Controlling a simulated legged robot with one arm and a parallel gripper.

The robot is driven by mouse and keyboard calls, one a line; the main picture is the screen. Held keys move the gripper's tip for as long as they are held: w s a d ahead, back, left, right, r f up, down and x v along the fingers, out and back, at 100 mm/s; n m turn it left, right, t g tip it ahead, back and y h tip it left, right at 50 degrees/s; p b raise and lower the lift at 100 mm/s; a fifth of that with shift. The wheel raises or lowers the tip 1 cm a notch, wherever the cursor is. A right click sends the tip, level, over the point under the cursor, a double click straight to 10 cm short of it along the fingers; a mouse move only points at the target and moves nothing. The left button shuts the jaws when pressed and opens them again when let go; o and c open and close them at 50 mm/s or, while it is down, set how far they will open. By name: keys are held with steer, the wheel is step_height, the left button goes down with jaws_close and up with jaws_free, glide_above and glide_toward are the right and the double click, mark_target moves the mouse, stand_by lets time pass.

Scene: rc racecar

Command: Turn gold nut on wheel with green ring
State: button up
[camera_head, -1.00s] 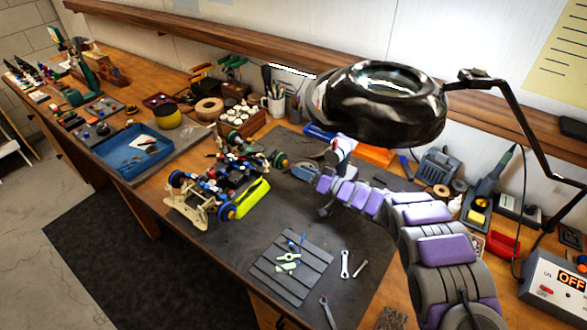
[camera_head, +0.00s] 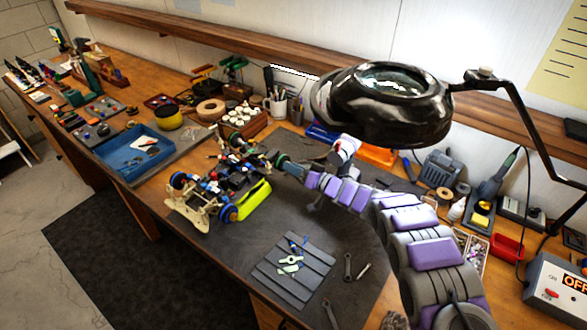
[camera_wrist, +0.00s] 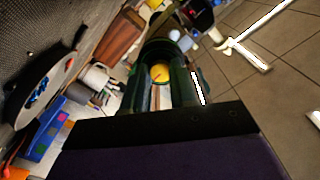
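The RC car (camera_head: 222,182) sits on the dark mat in the head view, with blue-centred wheels on its near side and green-ringed wheels on its far side. My gripper (camera_head: 282,164) is at the car's right far wheel and mostly covers it. In the wrist view, my gripper's two dark fingers (camera_wrist: 162,92) stand apart on either side of a round gold piece (camera_wrist: 161,75), which looks like the nut. A dark green rim (camera_wrist: 166,46) arches behind it. I cannot tell whether the fingers touch the gold piece.
A magnifier lamp (camera_head: 385,108) hangs above my arm. A grey slatted tray (camera_head: 292,272) with small parts and a wrench (camera_head: 348,267) lie on the mat in front. A wooden holder (camera_head: 243,122) and mug (camera_head: 275,106) stand behind the car.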

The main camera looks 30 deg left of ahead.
jaws_close()
steer(key=shift+w+d+f+n, duration=0.1)
steer(key=shift+n, duration=1.4)
steer(key=shift+o, duration=2.4)
jaws_free()
steer(key=shift+o, duration=0.4)
